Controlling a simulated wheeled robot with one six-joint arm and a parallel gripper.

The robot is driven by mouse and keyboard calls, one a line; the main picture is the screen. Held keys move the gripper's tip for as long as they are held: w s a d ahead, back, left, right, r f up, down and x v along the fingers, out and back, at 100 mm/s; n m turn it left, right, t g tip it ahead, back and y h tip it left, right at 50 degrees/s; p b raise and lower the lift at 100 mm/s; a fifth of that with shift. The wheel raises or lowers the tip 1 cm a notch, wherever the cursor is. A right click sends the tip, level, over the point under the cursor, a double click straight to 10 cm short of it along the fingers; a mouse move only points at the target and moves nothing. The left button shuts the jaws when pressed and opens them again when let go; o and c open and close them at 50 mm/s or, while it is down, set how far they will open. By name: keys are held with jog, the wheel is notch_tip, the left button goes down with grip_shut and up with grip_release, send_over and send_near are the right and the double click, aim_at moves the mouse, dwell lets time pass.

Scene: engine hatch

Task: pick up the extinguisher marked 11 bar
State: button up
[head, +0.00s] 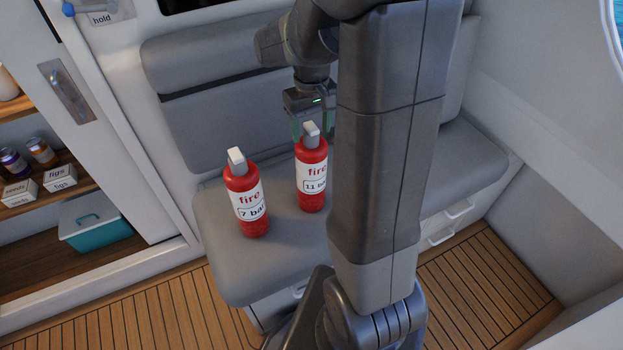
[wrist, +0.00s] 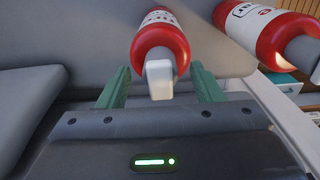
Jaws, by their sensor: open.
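The extinguisher marked 11 bar (head: 312,185) is red with a white label and a pale grey top. It stands upright on the grey bench seat, right of the extinguisher marked 7 bar (head: 247,205). My gripper (head: 312,130) is behind and above it in the head view, partly hidden by its top and my arm. In the wrist view my open gripper (wrist: 160,90) has green fingers on either side of an extinguisher's top (wrist: 160,78), with nothing held. A second extinguisher (wrist: 265,35) is at the upper right there. I cannot tell whether the fingers touch anything.
The bench seat (head: 215,250) has a backrest (head: 215,120) behind the gripper. At left, shelves hold a teal box (head: 97,222), cans and small boxes. A white wall (head: 550,110) stands at right. The wooden floor (head: 150,305) in front is clear at left.

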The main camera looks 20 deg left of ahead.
jog(key=shift+f, duration=0.25)
grip_shut()
jog(key=shift+r, duration=0.1)
dwell(1.2)
